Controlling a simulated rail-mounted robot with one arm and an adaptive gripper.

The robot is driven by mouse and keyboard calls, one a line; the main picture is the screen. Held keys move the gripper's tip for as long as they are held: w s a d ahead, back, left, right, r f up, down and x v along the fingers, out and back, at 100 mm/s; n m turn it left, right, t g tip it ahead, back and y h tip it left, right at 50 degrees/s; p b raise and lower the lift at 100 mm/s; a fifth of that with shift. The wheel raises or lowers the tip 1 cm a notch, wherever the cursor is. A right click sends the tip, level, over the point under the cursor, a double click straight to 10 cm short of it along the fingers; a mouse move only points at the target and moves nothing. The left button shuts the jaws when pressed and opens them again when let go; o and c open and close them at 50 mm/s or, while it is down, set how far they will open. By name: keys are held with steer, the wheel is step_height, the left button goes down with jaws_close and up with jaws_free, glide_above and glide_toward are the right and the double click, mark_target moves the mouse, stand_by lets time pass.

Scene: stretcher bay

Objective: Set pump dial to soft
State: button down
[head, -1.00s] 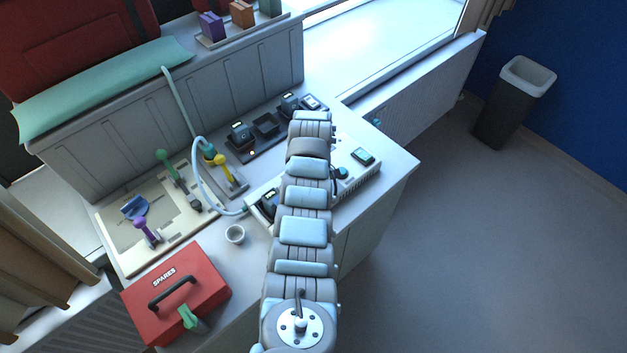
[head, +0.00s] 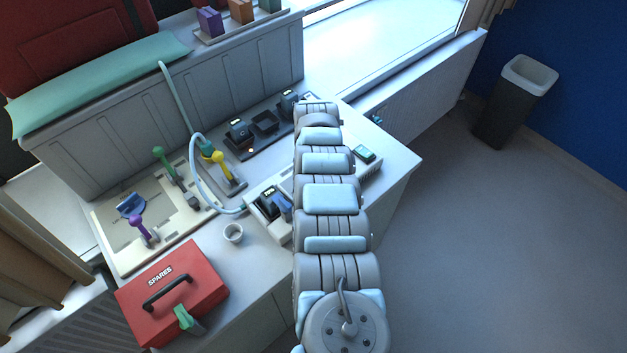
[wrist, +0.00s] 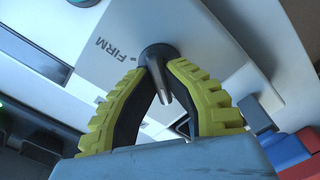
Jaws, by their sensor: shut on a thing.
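In the wrist view my gripper (wrist: 160,72) has its two yellow-green ribbed fingers closed around a dark grey dial (wrist: 158,54) on the pale top of the pump (wrist: 205,30). A dark grey, pin-like part of the dial points down between the fingers. The word FIRM (wrist: 112,48) is printed beside the dial, with a short tick near it. No "soft" mark is visible. In the head view the pump (head: 371,174) is partly covered by my arm, and the dial and gripper are hidden behind it.
Open floor lies to the right.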

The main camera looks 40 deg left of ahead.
steer(key=shift+f+n+b, duration=0.1)
steer(key=shift+n+b, duration=0.3)
steer(key=shift+n, duration=0.2)
steer(key=c, duration=1.1)
jaws_free()
step_height(320, 180, up, 12)
